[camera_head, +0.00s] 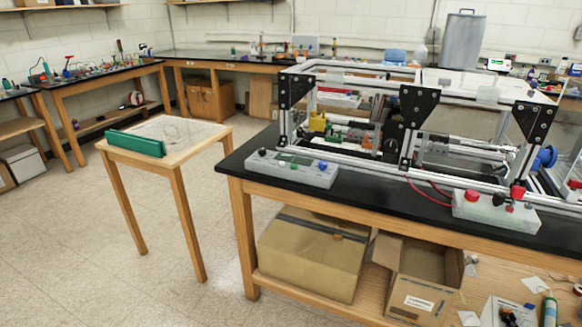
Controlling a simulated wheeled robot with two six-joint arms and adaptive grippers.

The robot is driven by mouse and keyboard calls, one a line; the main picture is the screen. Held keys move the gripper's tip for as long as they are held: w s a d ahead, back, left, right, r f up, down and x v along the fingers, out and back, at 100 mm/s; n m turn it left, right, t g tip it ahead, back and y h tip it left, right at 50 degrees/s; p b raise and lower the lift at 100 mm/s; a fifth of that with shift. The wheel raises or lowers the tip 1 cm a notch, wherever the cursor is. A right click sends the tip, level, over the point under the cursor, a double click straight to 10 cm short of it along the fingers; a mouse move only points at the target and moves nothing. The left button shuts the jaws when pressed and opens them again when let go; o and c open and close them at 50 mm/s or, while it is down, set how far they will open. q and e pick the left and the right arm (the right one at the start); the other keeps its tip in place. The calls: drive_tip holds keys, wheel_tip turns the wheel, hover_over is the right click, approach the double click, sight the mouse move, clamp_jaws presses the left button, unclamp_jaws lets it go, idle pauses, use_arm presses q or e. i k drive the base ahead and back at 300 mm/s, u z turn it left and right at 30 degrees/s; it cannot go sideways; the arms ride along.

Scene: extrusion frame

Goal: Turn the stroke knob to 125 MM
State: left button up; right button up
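The extrusion frame (345,146) stands on the black-topped bench at the right. A blue round knob or handwheel (545,157) sticks out at the frame's right end. A grey control box (320,177) lies on the bench at the frame's left front, with small dark, green and blue controls on top. I cannot tell which of these is the stroke knob. No scale or 125 MM marking is legible. Neither of my grippers is in view.
A pale box (490,214) with a red button (472,195) sits at the bench's front right. A small wooden table (198,135) with a green bar (136,143) stands left of the bench. Cardboard boxes (312,255) lie under the bench. The floor (70,240) at front left is clear.

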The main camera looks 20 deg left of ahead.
sight(323, 165)
drive_tip(key=k, duration=0.65)
drive_tip(key=z, duration=0.65)
drive_tip(key=i, duration=0.85)
drive_tip(key=z, duration=0.55)
drive_tip(key=i, duration=1.15)
drive_tip(key=u, duration=1.15)
drive_tip(key=i, duration=0.65)
drive_tip(key=u, duration=0.6)
